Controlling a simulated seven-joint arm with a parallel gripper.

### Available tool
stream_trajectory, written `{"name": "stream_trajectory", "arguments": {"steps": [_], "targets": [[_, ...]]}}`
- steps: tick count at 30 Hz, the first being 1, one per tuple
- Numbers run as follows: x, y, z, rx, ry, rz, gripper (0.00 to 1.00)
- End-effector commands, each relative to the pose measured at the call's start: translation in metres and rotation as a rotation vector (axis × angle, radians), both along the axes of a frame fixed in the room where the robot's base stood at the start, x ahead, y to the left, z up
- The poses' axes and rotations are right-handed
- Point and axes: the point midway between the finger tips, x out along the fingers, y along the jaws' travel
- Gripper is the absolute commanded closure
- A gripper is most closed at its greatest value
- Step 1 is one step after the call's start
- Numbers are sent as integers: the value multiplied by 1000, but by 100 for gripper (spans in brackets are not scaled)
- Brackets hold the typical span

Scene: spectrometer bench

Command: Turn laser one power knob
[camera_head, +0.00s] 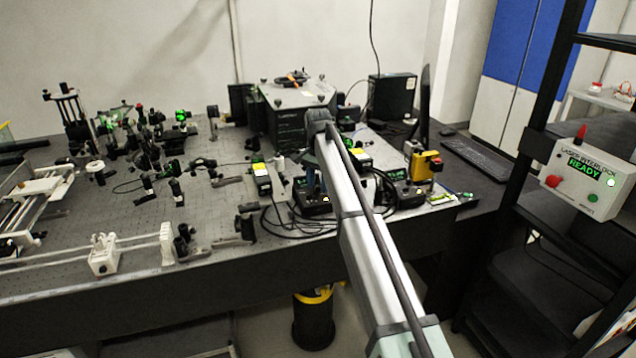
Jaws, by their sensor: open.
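Two small black control boxes with lit orange spots stand on the optical bench (60,215): a left box (313,207) and a right box (409,196). I cannot read which one belongs to laser one, and its power knob is too small to make out. My arm reaches in from the lower right, and its wrist is bent down over the bench. My gripper (308,180) shows only in part below the wrist, beside the arm and just above the left box. It is open. I cannot tell whether it touches the box, since the arm covers part of this area.
Yellow-labelled laser modules (262,178) and loose black cables surround the boxes. A large dark housing (285,115) stands behind. A yellow and black device (425,165) is at the right. An interlock box (585,178) reading READY hangs on the black rack.

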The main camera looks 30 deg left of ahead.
Motion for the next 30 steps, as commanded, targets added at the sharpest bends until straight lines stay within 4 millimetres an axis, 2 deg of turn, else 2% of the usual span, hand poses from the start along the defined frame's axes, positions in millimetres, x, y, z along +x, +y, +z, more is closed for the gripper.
{"name": "stream_trajectory", "arguments": {"steps": [8, 22, 30], "targets": [[0, 0, -1, 0, 0, 0, 55], [0, 0, -1, 0, 0, 0, 100], [0, 0, -1, 0, 0, 30, 100]]}}
